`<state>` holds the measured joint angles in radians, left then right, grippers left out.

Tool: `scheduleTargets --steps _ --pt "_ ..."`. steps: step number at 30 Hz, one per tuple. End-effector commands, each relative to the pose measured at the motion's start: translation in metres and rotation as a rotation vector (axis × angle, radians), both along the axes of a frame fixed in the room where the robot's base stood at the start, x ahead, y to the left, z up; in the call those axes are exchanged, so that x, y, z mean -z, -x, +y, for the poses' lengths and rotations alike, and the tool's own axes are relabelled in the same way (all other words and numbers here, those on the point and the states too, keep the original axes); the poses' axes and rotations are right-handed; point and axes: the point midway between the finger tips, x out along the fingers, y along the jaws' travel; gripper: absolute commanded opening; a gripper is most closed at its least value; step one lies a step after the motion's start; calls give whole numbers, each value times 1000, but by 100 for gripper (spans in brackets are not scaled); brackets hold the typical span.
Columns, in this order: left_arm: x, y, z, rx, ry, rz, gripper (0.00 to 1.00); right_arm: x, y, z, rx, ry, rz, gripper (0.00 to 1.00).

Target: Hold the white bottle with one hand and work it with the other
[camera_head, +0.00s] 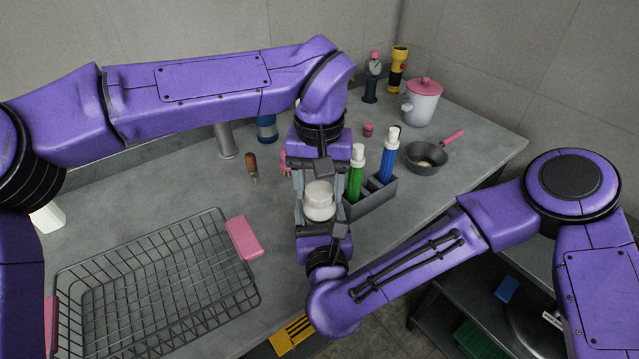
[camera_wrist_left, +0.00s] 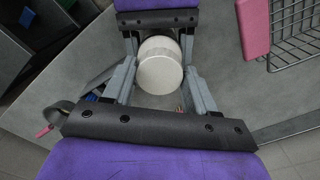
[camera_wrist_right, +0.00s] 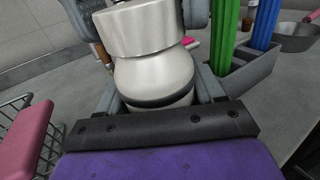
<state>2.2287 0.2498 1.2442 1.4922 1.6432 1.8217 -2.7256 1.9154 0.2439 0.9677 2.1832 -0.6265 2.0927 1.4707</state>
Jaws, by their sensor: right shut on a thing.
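The white bottle (camera_head: 318,204) is squat, with a wide round cap, and stands between my two facing grippers in the head view. My right gripper (camera_head: 322,216) comes from the near side and is shut on the bottle's body. The right wrist view shows the cap (camera_wrist_right: 138,30) above the rounded body (camera_wrist_right: 152,76) and a dark band low on it. My left gripper (camera_head: 319,187) comes from the far side. Its fingers stand open on both sides of the cap (camera_wrist_left: 160,70) in the left wrist view. The bottle's base is hidden.
A wire basket (camera_head: 150,265) with pink handles is at the left. A grey holder (camera_head: 372,200) with green and blue bottles stands close right of the grippers. A pan (camera_head: 427,158) and a white pot (camera_head: 421,105) are farther right. A brown-handled tool (camera_head: 251,165) is behind left.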

Motion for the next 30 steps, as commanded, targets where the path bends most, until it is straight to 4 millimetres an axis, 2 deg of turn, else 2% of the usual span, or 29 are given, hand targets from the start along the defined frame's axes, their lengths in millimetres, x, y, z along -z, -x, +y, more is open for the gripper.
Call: scheduleTargets --steps 2,10,19,28,29,30 --pt "0 0 0 -1 0 -1 78 0 0 0 0 0 1 0" --pt "-1 0 0 -2 0 -1 78 0 0 0 0 0 1 0" --pt "-40 0 0 -2 0 -2 78 0 0 0 0 0 0 0" --pt "-45 0 0 -2 0 1 78 0 0 0 0 0 0 0" --pt "-45 0 0 -2 0 0 73 0 0 0 0 0 0 0" --pt "-46 0 0 -2 0 -2 73 0 0 0 0 0 0 0"
